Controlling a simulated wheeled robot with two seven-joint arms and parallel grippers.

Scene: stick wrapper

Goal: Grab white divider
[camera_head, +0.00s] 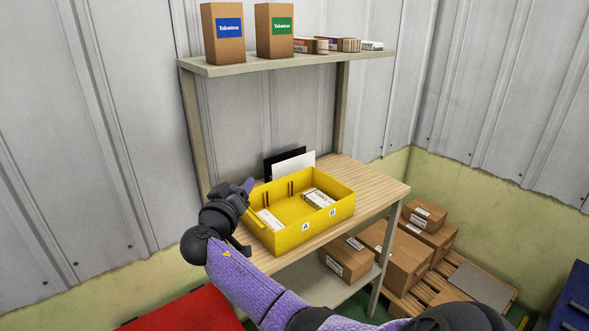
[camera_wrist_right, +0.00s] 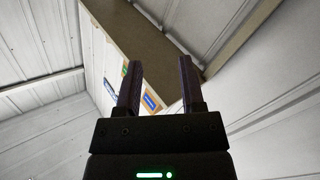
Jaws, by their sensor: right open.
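The white divider (camera_head: 293,167) stands upright behind the yellow bin, in front of a black panel (camera_head: 270,169) that is mostly hidden. My left gripper is not in view.
A shelf (camera_head: 290,62) above the table carries two tall brown boxes (camera_head: 223,35) and several small packs (camera_head: 335,45). The tabletop (camera_head: 378,184) right of the bin is clear. Cartons (camera_head: 398,262) lie on a pallet at the right. A red surface (camera_head: 185,312) is at lower left.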

